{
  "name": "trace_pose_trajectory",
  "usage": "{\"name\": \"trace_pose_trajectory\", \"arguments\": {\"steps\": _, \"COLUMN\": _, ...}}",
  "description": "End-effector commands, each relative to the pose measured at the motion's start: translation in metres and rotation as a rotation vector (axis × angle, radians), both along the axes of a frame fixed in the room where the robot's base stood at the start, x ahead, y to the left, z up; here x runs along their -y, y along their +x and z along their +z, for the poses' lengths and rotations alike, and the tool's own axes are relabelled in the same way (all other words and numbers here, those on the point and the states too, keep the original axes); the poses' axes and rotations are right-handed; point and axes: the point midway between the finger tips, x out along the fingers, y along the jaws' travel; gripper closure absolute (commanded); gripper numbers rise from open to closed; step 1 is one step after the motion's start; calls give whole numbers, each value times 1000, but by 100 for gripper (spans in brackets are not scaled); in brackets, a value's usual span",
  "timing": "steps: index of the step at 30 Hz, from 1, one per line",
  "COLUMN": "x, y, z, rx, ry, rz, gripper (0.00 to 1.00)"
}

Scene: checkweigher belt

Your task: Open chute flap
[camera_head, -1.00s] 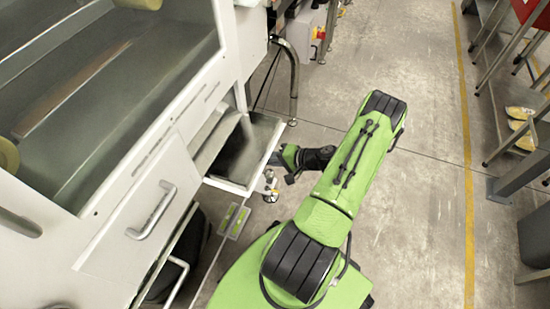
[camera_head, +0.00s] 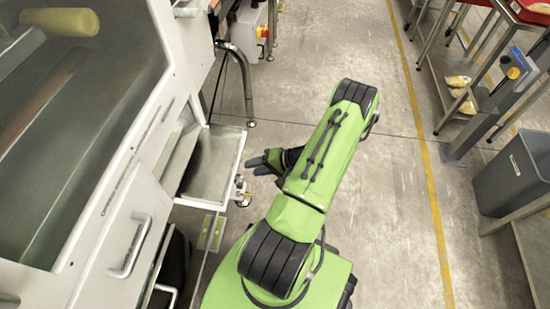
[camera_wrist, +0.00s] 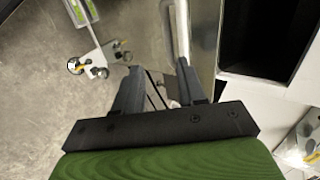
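The chute flap (camera_head: 216,163) is a grey metal panel with a pale rim on the side of the white machine. It is swung down and sticks out from the opening like a shelf. In the wrist view its metal face (camera_wrist: 203,35) shows at the upper right, beside a dark opening. My gripper (camera_head: 256,165) is just to the right of the flap's outer edge, with a small gap in the head view. In the wrist view the two fingers of my gripper (camera_wrist: 159,72) are apart, with nothing clearly held between them.
The white machine (camera_head: 110,195) with a drawer handle (camera_head: 132,248) fills the left. A metal leg (camera_head: 247,90) stands behind the flap. A grey bin (camera_head: 510,178) and racks are at the right. The concrete floor between is clear.

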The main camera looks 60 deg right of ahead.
Motion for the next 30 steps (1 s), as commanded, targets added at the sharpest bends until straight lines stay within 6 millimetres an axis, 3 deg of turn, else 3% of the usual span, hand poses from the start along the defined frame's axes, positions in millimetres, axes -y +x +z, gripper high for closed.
{"name": "trace_pose_trajectory", "arguments": {"steps": 6, "x": 17, "y": -48, "z": 38, "rx": 24, "ry": 8, "rz": -10, "gripper": 60}}
{"name": "trace_pose_trajectory", "arguments": {"steps": 12, "x": 25, "y": -71, "z": 53, "rx": 37, "ry": 14, "rz": -10, "gripper": 60}}
{"name": "trace_pose_trajectory", "arguments": {"steps": 30, "x": 25, "y": -72, "z": 54, "rx": 40, "ry": 17, "rz": -8, "gripper": 60}}
